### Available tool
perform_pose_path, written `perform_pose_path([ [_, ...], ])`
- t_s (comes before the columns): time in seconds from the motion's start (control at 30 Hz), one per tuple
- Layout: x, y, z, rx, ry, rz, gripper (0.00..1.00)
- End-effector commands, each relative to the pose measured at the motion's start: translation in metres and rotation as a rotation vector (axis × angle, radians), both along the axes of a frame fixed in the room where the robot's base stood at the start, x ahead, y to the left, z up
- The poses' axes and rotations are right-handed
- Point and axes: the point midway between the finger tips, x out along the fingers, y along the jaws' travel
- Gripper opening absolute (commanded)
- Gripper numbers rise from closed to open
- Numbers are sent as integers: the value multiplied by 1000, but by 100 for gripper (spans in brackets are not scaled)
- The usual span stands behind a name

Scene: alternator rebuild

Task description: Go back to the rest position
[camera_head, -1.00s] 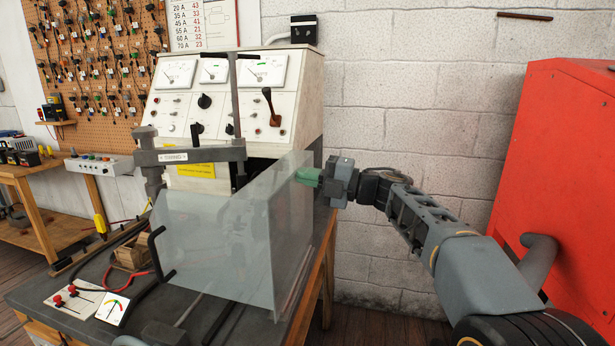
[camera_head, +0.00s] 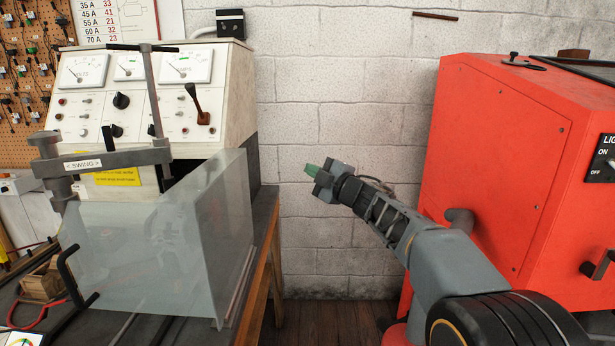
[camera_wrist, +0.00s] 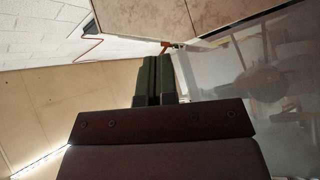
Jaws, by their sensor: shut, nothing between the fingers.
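My gripper (camera_head: 312,169) has green fingertips and is at the end of my raised arm, in the gap between the test bench and the red cabinet. It is to the right of the clear guard and apart from it. In the wrist view its two fingers (camera_wrist: 155,80) lie side by side, shut, with nothing between them.
A clear guard (camera_head: 165,245) stands on the bench at left, under a clamp arm labelled SWING (camera_head: 100,163). Behind it is a test panel (camera_head: 140,100) with gauges. A red cabinet (camera_head: 500,165) stands at right. Free space lies before the block wall (camera_head: 330,90).

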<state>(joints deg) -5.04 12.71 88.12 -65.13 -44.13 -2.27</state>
Motion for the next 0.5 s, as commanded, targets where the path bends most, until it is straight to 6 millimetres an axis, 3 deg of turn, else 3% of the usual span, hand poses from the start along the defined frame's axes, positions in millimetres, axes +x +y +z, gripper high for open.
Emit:
perform_pose_path([
  [0.13, 7, -68, -27, 138, 316, -406, 0],
  [0.23, -18, -113, -59, 219, 572, -664, 0],
  [0.33, -70, -149, -93, 291, 859, -898, 0],
  [0.4, -119, -164, -112, 333, 1069, -1034, 0],
  [0.5, -191, -170, -130, 378, 1338, -1169, 0],
])
